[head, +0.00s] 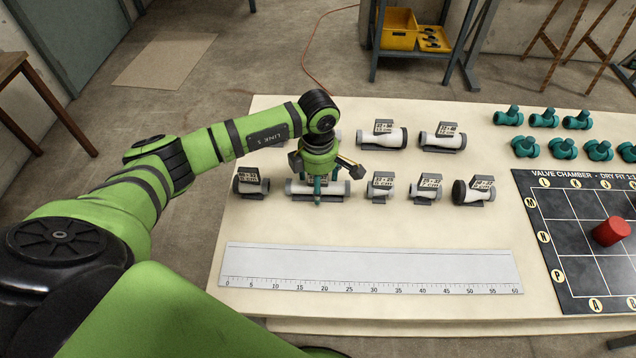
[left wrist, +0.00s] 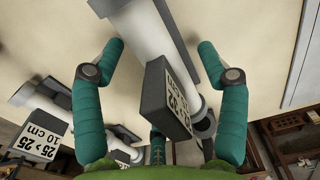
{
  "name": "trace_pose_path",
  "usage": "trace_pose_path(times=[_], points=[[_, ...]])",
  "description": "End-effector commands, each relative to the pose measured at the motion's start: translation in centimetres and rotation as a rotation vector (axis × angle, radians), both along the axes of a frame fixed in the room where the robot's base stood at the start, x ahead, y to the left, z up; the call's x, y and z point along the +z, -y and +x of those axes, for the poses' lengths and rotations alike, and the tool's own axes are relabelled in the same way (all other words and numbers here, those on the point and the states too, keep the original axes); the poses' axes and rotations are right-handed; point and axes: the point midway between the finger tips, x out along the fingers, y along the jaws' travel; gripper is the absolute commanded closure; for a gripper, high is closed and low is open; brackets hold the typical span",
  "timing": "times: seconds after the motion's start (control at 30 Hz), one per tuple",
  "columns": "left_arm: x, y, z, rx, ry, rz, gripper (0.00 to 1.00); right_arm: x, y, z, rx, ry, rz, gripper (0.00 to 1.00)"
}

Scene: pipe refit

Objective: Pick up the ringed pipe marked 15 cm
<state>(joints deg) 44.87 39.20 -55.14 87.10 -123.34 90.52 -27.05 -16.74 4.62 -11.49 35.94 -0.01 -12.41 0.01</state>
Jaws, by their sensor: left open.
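My left gripper (head: 317,190) points down over a white pipe (head: 298,187) in the front row on the table. In the left wrist view the open gripper (left wrist: 162,75) has its teal fingers on either side of this white pipe (left wrist: 145,32), apart from it. A dark tag block (left wrist: 168,98) stands on the pipe between the fingers; its length marking is too oblique to read. I cannot make out a ring on it. A neighbouring tag (left wrist: 38,138) reads 25 > 25, 10 cm. My right gripper is not in view.
Other tagged pipes stand close by, including a short one (head: 380,186) to the right and a dark-ended one (head: 473,191). A ruler strip (head: 370,268) lies in front. Teal valves (head: 543,118), a dark grid board (head: 560,205) and a red cylinder (head: 611,231) are at right.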

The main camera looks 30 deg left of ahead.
Motion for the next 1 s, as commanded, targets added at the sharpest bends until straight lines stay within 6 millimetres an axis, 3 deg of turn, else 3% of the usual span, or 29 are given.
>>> trace_pose_path(times=[0.23,0.27,0.4,0.77,1.0], points=[[-0.3,0.0,0.0,-0.001,0.001,0.0,0.26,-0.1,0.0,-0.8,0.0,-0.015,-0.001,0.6],[-0.3,0.0,0.0,-0.001,0.001,0.0,0.34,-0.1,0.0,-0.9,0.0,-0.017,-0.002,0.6],[-0.3,0.0,0.0,0.0,0.001,0.0,0.9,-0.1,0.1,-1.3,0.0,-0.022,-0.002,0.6],[-0.1,0.0,0.1,0.0,0.002,0.0,0.92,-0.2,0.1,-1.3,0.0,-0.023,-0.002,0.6],[3.3,0.0,0.3,-0.001,0.009,0.0,0.92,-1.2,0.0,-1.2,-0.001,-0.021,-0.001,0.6]])
